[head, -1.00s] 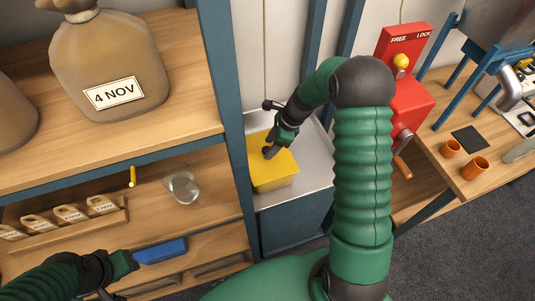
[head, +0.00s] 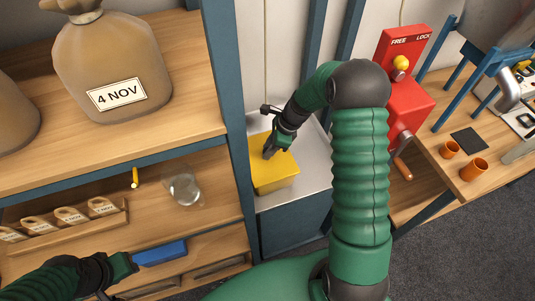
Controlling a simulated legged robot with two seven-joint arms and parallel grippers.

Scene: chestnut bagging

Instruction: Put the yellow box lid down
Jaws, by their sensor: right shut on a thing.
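The yellow box lid (head: 277,172) is on the grey metal counter (head: 308,180) in the middle of the head view, showing as the top of a yellow box shape. My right gripper (head: 268,152) is at the lid's upper side, shut on it. I cannot tell whether the lid rests on a box or directly on the counter. My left gripper (head: 132,266) is at the lower left, beside a blue block (head: 161,252) on the shelf; its fingers are not clear.
A wooden shelf unit (head: 170,40) with a sack (head: 115,60) labelled 4 NOV stands on the left. A red machine (head: 405,95) and a bench with orange cups (head: 474,169) are on the right.

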